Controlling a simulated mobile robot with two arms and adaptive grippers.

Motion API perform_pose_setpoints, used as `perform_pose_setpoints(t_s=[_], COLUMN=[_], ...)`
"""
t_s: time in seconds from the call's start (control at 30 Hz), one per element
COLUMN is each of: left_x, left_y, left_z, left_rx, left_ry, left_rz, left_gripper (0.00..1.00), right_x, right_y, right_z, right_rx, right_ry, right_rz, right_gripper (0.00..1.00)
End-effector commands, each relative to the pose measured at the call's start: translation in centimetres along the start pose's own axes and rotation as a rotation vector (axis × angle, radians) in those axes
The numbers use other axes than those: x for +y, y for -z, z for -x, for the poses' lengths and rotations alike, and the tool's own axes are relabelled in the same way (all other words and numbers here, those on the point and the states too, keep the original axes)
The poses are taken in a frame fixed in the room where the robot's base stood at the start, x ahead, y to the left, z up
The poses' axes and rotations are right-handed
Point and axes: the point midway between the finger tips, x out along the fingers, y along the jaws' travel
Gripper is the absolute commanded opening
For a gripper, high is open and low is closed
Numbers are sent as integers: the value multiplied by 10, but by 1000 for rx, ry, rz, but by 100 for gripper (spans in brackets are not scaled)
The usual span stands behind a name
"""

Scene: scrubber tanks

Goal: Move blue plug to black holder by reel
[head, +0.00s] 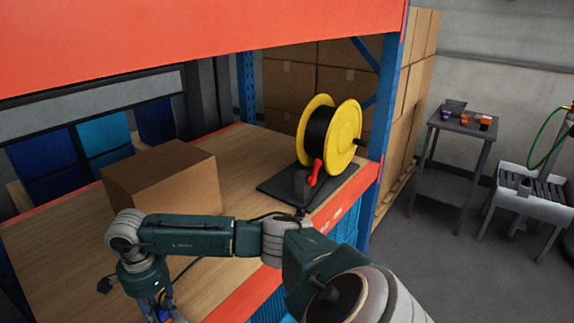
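A yellow reel (347,138) with a dark winding stands on a black base plate (339,189) on the wooden shelf. A small dark block (301,184), which looks like the black holder, stands on the plate in front of the reel. A red piece (316,172) leans beside it. One arm enters from the lower right and reaches left across the shelf front; I take it as my right one. Its gripper (162,313) points down at the bottom edge, where the frame cuts off the fingertips. A small blue spot shows between its fingers; I cannot tell if it is the blue plug.
A cardboard box (163,182) sits on the shelf behind the arm. A blue post (389,80) and an orange beam (180,35) frame the shelf. A grey cart (458,123) with small purple and orange items and a white sink stand (535,195) are at right.

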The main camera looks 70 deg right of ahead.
Motion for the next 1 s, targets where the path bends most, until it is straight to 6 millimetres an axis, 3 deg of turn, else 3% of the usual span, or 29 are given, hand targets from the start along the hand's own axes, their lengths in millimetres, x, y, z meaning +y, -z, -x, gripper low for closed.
perform_pose_setpoints(t_s=[0.1,0.13,0.27,0.3,0.67,1.0], left_x=[0,0,0,0,-2,-1], left_y=[0,0,0,0,-2,0], left_z=[0,0,0,0,0,0], left_rx=[0,0,0,0,-1,1], left_ry=[0,0,0,0,2,1], left_rz=[0,0,0,0,0,0], left_gripper=[62,62,62,62,62,62], right_x=[0,0,0,0,-1,-2], right_y=[0,0,0,0,0,0], right_z=[0,0,0,0,6,72], right_rx=[0,0,0,0,0,-1], right_ry=[0,0,-1,0,2,4], right_rz=[-1,-1,0,-1,0,0], right_gripper=[0,34,60,62,62,62])
